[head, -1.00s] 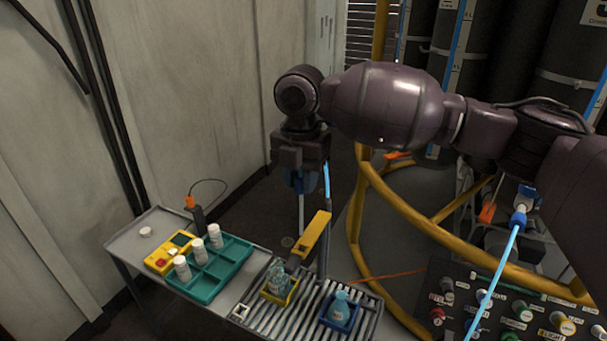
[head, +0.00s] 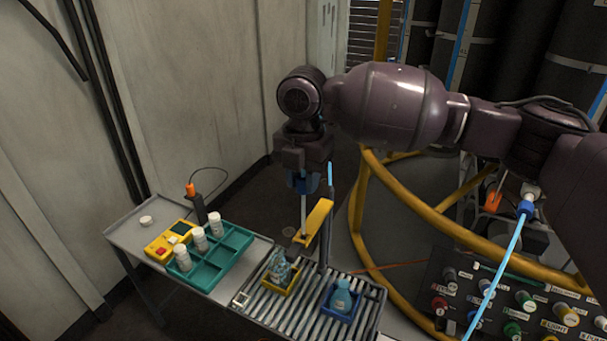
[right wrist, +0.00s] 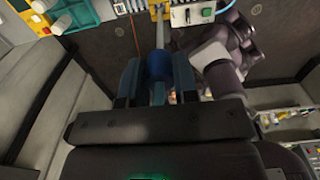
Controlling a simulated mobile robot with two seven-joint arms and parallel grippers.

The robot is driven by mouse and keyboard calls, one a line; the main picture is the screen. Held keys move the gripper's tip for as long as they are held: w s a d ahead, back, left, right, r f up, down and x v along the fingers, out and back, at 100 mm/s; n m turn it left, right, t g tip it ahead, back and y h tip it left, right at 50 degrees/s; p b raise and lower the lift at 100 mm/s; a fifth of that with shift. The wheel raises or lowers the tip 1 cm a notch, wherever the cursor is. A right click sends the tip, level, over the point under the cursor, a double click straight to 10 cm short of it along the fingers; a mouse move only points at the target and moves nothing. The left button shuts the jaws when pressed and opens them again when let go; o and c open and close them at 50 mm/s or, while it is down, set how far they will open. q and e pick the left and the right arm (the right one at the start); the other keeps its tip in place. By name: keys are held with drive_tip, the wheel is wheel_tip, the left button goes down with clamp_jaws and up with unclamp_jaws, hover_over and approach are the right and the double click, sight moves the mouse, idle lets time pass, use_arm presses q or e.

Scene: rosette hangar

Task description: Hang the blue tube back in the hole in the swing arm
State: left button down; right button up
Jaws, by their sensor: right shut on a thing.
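My right gripper (head: 303,186) points down above the roller bench, shut on the blue tube. The tube's blue part (right wrist: 158,66) sits between the two fingers in the right wrist view. Its thin pale lower length (head: 303,207) hangs below the fingers in the head view. The yellow swing arm (head: 314,222) is just below and beside the tube, over the bench. A piece of yellow (right wrist: 160,12) shows by the tube's far end in the wrist view. The hole cannot be made out, nor whether the tip is in it. My left gripper is out of view.
The roller bench (head: 322,327) carries a bottle in a yellow holder (head: 279,277) and one in a blue holder (head: 341,301). A teal tray (head: 235,241) with white bottles stands left. A yellow rail (head: 440,228) and control panel (head: 505,305) are at right.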

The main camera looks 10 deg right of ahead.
drive_tip(key=shift+f, duration=0.3)
idle(0.4)
drive_tip(key=shift+w+f, duration=0.1)
drive_tip(key=shift+f, duration=0.65)
drive_tip(key=shift+f, duration=0.15)
